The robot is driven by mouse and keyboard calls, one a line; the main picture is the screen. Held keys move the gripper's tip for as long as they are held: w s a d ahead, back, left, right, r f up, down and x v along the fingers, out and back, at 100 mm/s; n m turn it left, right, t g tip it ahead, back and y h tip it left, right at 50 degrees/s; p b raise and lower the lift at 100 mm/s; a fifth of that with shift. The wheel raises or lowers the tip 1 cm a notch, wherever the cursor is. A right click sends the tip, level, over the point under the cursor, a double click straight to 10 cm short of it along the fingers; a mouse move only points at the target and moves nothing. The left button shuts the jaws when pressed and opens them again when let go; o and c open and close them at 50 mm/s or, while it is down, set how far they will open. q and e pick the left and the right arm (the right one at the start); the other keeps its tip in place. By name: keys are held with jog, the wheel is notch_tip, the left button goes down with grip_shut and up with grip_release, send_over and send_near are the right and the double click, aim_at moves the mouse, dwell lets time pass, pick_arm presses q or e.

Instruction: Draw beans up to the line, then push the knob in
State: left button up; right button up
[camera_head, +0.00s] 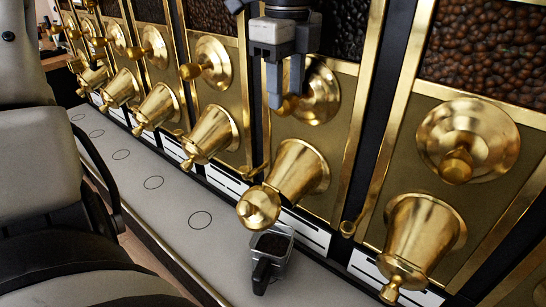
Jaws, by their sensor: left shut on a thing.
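My left gripper (286,97) hangs from the top centre, shut on the brass knob (289,108) in front of a round brass plate (322,92). The fingers hide part of the knob. Below it, a brass spout (298,172) slants down and left, with a rounded brass end (260,207). A small metal cup with a black handle (271,244) stands on the ledge under that spout. Its inside looks dark; I cannot tell the bean level or see a line. Dark beans (343,28) show behind the bin window above. My right gripper is not in view.
Similar brass bins run along both sides, with a knob (456,166) and spout (425,232) close on the right and a knob (190,71) on the left. The grey ledge (175,205) has several drawn circles and is clear left of the cup.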

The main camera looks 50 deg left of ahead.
pick_arm(q)
jog(key=shift+w+f+b, duration=0.15)
jog(key=shift+w+b, duration=0.1)
jog(key=shift+b, duration=0.25)
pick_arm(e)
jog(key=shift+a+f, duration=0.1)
pick_arm(q)
jog(key=shift+r, duration=0.2)
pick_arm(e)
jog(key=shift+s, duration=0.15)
pick_arm(q)
jog(key=o, duration=1.2)
jog(key=shift+o, duration=0.6)
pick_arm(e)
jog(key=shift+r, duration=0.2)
